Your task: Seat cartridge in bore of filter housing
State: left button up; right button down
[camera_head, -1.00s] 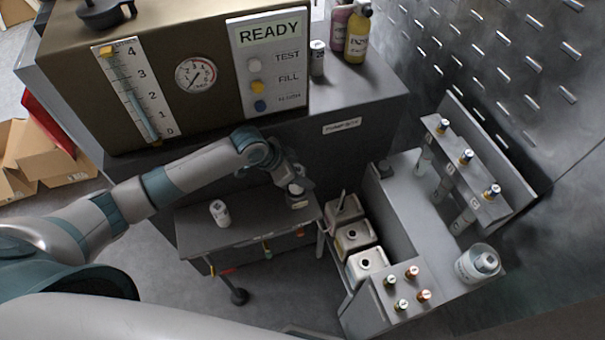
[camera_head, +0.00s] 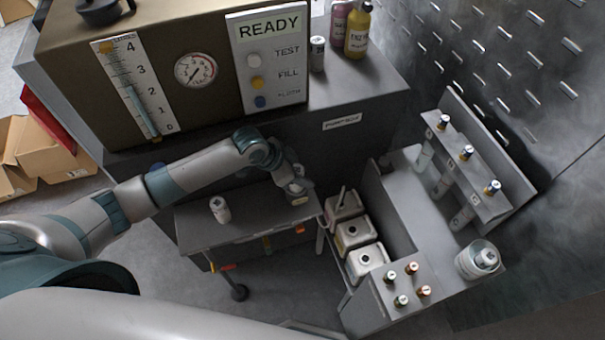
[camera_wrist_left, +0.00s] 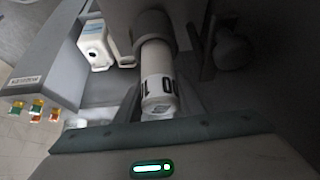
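A white cylinder with black digits, which I take for the cartridge (camera_wrist_left: 158,62), lies between the fingers of my left gripper (camera_wrist_left: 160,103) in the left wrist view. Its far end meets a thick grey collar (camera_wrist_left: 154,26); I cannot tell whether this is the filter housing or how deep the end sits. In the head view my left gripper (camera_head: 298,196) is over the right end of a small grey side table (camera_head: 250,226), and the arm hides most of what it holds. My right gripper is not in view.
A white canister (camera_head: 220,209) stands on the side table. White jugs (camera_head: 366,260) stand right of it, beside a grey bench (camera_head: 415,222) with small capped bottles (camera_head: 402,300) and a white tub (camera_head: 477,262). The washer's panel (camera_head: 268,62) reads READY.

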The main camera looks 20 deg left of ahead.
pick_arm(q)
jog(key=o, duration=0.3)
jog(key=shift+r, duration=0.1)
jog(key=shift+r, duration=0.5)
jog(key=shift+a+r, duration=0.1)
jog(key=shift+r, duration=0.1)
jog(key=b+v, duration=0.2)
jog(key=v, duration=0.9)
jog(key=shift+s+r, duration=0.2)
jog(key=shift+r, duration=0.1)
